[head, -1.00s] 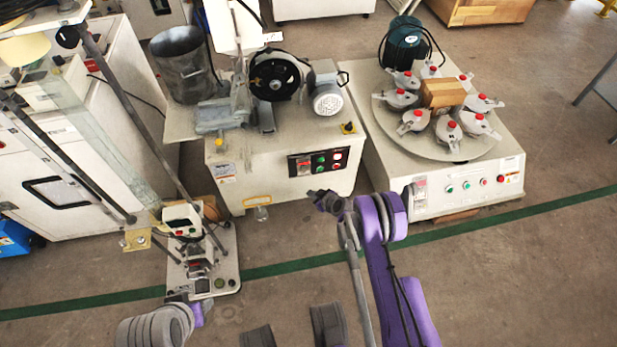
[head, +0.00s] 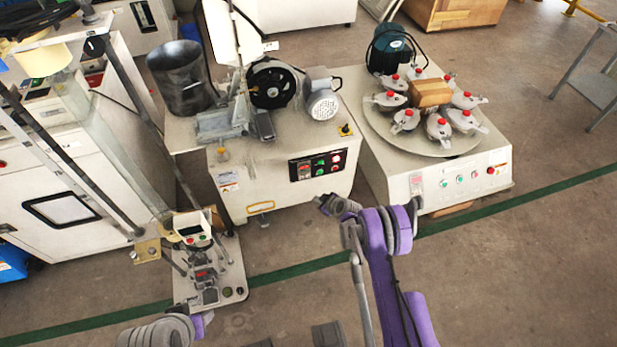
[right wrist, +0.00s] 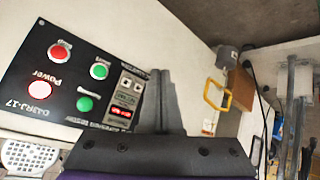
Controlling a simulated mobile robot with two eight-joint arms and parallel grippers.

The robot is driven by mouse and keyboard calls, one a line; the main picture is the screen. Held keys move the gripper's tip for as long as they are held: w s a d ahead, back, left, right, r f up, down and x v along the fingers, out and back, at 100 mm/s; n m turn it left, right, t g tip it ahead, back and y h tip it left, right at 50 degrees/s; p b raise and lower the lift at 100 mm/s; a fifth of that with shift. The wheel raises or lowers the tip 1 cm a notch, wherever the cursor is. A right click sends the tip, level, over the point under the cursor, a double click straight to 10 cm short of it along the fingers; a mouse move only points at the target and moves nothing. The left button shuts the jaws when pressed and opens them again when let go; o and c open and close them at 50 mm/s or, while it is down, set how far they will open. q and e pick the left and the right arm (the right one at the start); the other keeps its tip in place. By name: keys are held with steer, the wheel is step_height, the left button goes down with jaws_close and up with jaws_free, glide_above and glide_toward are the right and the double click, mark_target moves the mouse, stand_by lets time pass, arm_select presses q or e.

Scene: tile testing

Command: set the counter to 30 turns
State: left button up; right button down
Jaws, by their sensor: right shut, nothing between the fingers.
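The black control panel (head: 318,164) is on the front of the middle machine, with red and green buttons and a small counter (head: 303,170) at its left. In the right wrist view the panel appears upside down, and the counter (right wrist: 122,113) shows lit red digits, too small to read surely. My right gripper (head: 326,205) is below and in front of the panel in the head view. In the right wrist view its shut, empty fingers (right wrist: 166,75) stand beside the counter; contact cannot be told.
A turntable machine (head: 381,181) with several red-knobbed clamps stands to the right. A small bench device (head: 205,260) is at lower left, near a white cabinet (head: 70,205). A yellow handle (right wrist: 217,96) sticks out near the panel. Open floor lies in front.

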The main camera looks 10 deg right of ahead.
mark_target(308, 176)
steer(key=shift+w, duration=0.1)
steer(key=w+b, duration=0.3)
steer(key=w, duration=0.5)
steer(key=shift+w+a+b, duration=0.15)
steer(key=shift+w+b, duration=0.15)
steer(key=shift+b, duration=0.05)
steer(key=shift+w, duration=0.1)
stand_by(1.7)
steer(key=shift+w+b, duration=0.3)
steer(key=shift+b, duration=0.25)
